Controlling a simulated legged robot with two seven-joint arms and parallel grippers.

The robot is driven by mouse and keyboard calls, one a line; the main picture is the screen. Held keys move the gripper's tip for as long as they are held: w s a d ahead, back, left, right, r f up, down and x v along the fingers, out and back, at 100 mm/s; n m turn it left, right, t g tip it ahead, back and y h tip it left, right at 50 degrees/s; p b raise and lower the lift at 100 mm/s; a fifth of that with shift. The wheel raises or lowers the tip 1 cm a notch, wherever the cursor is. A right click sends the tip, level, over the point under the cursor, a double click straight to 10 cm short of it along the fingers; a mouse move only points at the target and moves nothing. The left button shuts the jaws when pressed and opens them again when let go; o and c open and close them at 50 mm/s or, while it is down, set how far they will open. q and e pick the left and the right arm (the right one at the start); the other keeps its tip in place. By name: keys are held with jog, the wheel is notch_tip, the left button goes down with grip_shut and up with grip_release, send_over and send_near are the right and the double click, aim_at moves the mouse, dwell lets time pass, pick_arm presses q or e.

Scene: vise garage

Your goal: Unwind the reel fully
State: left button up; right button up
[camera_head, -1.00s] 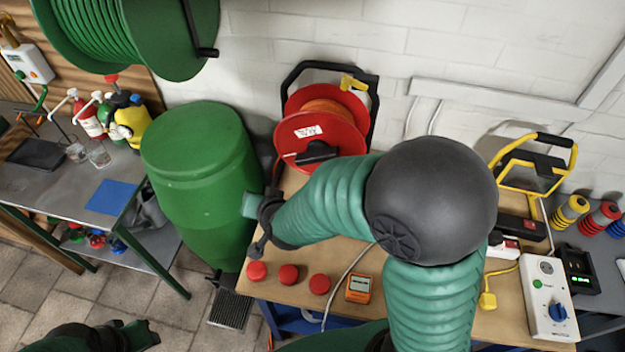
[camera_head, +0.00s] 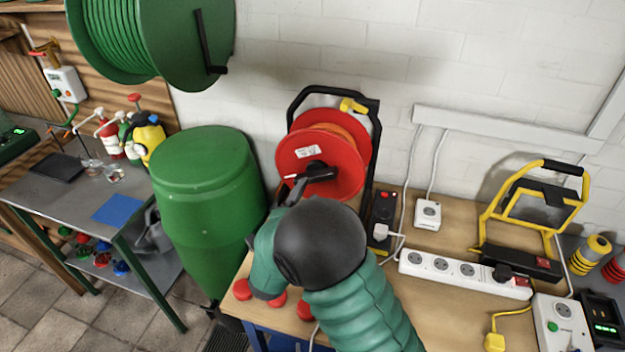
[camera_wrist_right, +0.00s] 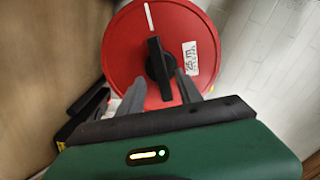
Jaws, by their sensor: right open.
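A red reel (camera_head: 308,158) with orange cable stands on the bench in a black frame with a yellow clip. Its black crank handle (camera_head: 320,172) sticks out from the front disc, which bears a white label. My right gripper (camera_head: 297,186) is at this handle. In the right wrist view the reel's red disc (camera_wrist_right: 120,50) fills the middle. There my open right gripper (camera_wrist_right: 159,78) has one finger on each side of the black handle (camera_wrist_right: 157,62); I cannot tell whether they touch it. My left gripper is not in view.
A green barrel (camera_head: 205,215) stands left of the bench. A green wall reel (camera_head: 185,40) with a crank hangs above it. White power strip (camera_head: 465,273), small socket box (camera_head: 428,214) and yellow-framed lamp (camera_head: 535,205) stand right. Red knobs (camera_head: 242,289) sit by the bench's front-left edge.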

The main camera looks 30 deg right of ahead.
aim_at(312, 182)
jog(key=x, duration=0.5)
jog(key=shift+w+d, duration=0.1)
jog(key=shift+w, duration=0.05)
grip_shut()
jog(key=shift+f, duration=0.15)
dwell(1.1)
